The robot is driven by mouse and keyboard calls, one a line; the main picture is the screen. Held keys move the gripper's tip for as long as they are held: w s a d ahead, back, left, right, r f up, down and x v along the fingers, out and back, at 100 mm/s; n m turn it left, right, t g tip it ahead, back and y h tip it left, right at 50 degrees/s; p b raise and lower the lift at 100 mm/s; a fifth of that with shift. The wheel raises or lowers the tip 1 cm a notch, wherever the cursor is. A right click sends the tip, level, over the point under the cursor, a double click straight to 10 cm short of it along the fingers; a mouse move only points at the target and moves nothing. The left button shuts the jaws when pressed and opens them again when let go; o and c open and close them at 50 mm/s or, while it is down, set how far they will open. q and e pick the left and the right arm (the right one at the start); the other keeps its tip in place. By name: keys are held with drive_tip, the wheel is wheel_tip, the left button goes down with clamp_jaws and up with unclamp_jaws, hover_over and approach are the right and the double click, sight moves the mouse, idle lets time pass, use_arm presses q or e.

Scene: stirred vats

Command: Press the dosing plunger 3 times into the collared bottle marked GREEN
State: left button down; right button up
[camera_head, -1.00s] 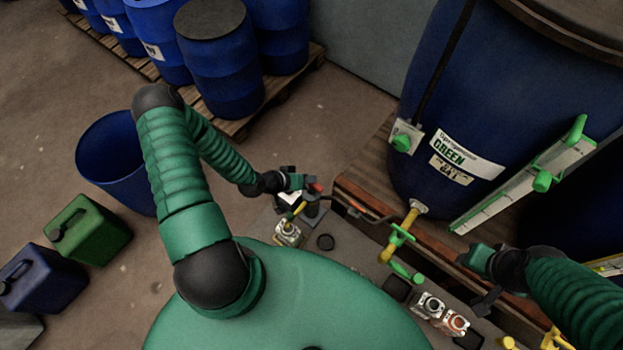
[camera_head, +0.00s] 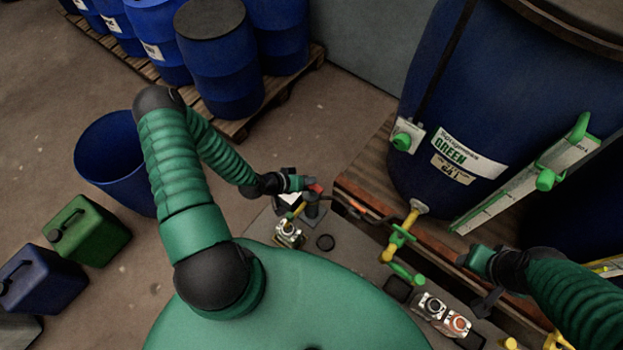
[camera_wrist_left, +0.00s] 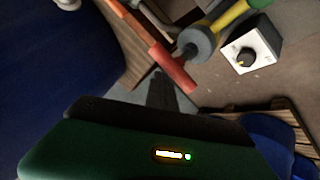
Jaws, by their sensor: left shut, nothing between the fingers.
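My left gripper (camera_head: 308,185) is shut and empty. Its tip is close to a red bar (camera_head: 316,188) on the small dosing stand; I cannot tell if they touch. In the left wrist view the shut fingers (camera_wrist_left: 160,80) point at the red bar (camera_wrist_left: 172,68), beside a grey cylinder with a yellow part (camera_wrist_left: 196,42). A small clear bottle (camera_head: 288,234) stands below the yellow spout (camera_head: 299,211); its marking is not readable. My right gripper (camera_head: 478,262) is at the right, near the vat's front edge; its jaws are unclear.
The blue vat (camera_head: 415,90) labelled GREEN stands on a wooden pallet, with a yellow-green tap (camera_head: 400,238) low in front. Two more small bottles (camera_head: 430,306) (camera_head: 456,323) sit in the rack at the right. A white knob box (camera_wrist_left: 252,50) shows near the stand.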

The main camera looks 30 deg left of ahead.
use_arm(q)
drive_tip(key=shift+s+f+b, duration=0.1)
drive_tip(key=shift+f+b, duration=0.55)
drive_tip(key=shift+f, duration=0.2)
idle(0.5)
drive_tip(key=shift+r+p, duration=1.5)
drive_tip(key=shift+r, duration=0.35)
wheel_tip(320, 180, up, 6)
drive_tip(key=p, duration=0.5)
idle(1.3)
